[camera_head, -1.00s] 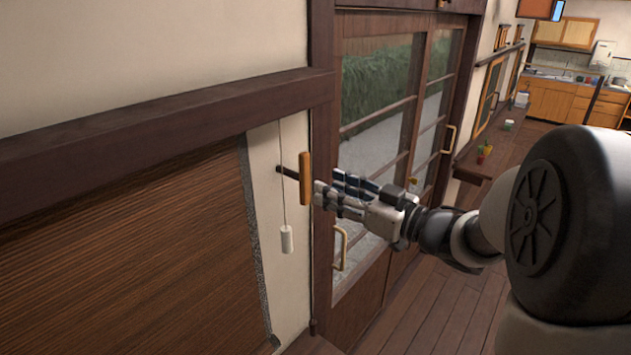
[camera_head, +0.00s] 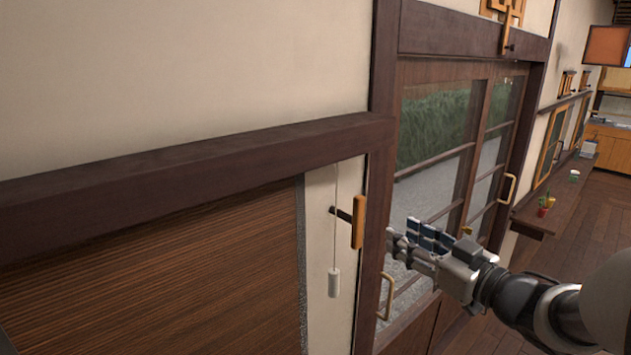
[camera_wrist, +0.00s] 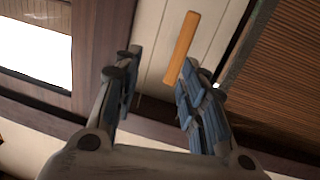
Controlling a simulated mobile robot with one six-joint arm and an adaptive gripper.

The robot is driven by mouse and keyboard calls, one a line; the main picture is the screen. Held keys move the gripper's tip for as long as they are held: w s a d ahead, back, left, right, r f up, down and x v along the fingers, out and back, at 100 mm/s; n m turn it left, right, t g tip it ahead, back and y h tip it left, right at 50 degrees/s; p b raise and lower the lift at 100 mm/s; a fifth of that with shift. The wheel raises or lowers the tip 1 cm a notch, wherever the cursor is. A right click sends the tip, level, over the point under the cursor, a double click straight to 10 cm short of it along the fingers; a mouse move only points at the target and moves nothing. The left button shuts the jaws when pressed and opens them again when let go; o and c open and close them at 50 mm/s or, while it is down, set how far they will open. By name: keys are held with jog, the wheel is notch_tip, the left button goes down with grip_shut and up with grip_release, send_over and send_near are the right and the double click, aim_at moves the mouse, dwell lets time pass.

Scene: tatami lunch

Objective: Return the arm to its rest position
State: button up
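My gripper (camera_head: 412,240) is in front of the glazed wooden door, to the right of a short orange wooden handle (camera_head: 358,222) on a dark rod that sticks out from the wall. In the head view a gap shows between the fingertips and the handle. In the wrist view my gripper (camera_wrist: 158,75) has its two fingers apart with nothing held between them. The orange handle (camera_wrist: 182,48) shows there beyond the fingers, close to the tip of the right finger in the picture.
A white pull-cord weight (camera_head: 334,283) hangs left of the handle, beside a brown slatted blind (camera_head: 160,285). The sliding door (camera_head: 440,150) has yellow pulls (camera_head: 386,297). A dark shelf (camera_head: 545,215) with small items runs along the wall at right. Wooden floor (camera_head: 590,255) is open at right.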

jog(key=s+d+f+m+g+h+b, duration=0.3)
jog(key=s+f+m+g+h+b, duration=0.1)
jog(key=s+f+m+h+b, duration=0.55)
jog(key=s+a+f+n+g+b, duration=0.1)
jog(key=s+a+f+g+b, duration=0.1)
jog(key=s+a+f, duration=0.3)
jog(key=s+a+f+n+g+y+b, duration=0.1)
jog(key=s+a+f+g, duration=0.4)
jog(key=s+f, duration=0.6)
jog(key=s+n+b, duration=0.1)
jog(key=s+b, duration=0.1)
jog(key=shift+s+a, duration=0.3)
